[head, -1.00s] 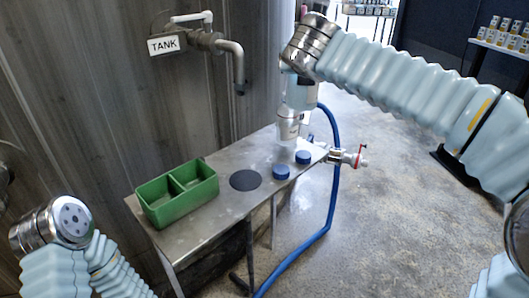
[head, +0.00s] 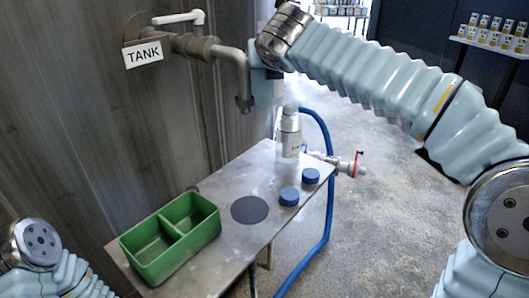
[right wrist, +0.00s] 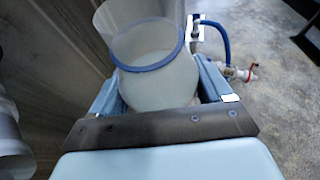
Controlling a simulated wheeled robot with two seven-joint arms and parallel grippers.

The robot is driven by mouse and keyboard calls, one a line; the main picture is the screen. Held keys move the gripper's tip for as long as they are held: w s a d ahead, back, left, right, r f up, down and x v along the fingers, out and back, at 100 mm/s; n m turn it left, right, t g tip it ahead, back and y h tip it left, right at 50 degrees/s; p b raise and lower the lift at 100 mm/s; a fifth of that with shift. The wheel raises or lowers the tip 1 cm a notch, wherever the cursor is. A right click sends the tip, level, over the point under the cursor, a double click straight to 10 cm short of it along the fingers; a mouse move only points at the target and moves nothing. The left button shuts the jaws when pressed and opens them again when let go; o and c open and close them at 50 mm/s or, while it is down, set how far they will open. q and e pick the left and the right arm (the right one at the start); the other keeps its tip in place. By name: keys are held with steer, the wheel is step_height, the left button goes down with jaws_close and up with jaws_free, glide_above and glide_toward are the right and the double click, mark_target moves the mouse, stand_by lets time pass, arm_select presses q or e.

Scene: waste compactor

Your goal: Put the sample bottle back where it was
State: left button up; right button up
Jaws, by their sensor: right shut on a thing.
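My right gripper (right wrist: 160,95) is shut around a pale, translucent round vessel with a blue ring (right wrist: 150,62), seen close up in the right wrist view; this seems to be the sample bottle. In the head view my right gripper (head: 268,88) hangs above the far part of the metal table, just right of the tank's spout. The held vessel is mostly hidden there. My left gripper is not clearly visible; only part of my left arm shows at the lower left.
The metal table (head: 225,255) carries a green two-part box (head: 170,260), a dark round pad (head: 249,210) and two blue caps (head: 289,196) (head: 311,176). The tank spout (head: 243,85) is close left.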

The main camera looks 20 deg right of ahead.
arm_select(q)
step_height(320, 180, down, 8)
steer(key=a+b, duration=0.2)
steer(key=b, duration=0.5)
steer(key=shift+w, duration=0.35)
arm_select(e)
steer(key=shift+f, duration=10.55)
arm_select(q)
steer(key=shift+f, duration=0.1)
arm_select(e)
steer(key=shift+f, duration=0.1)
steer(key=o, duration=1.4)
steer(key=shift+c, duration=0.2)
steer(key=shift+s, duration=0.15)
arm_select(q)
steer(key=shift+d+r+p, duration=0.2)
steer(key=shift+r+p, duration=0.2)
steer(key=shift+r, duration=0.2)
arm_select(e)
steer(key=v, duration=1.2)
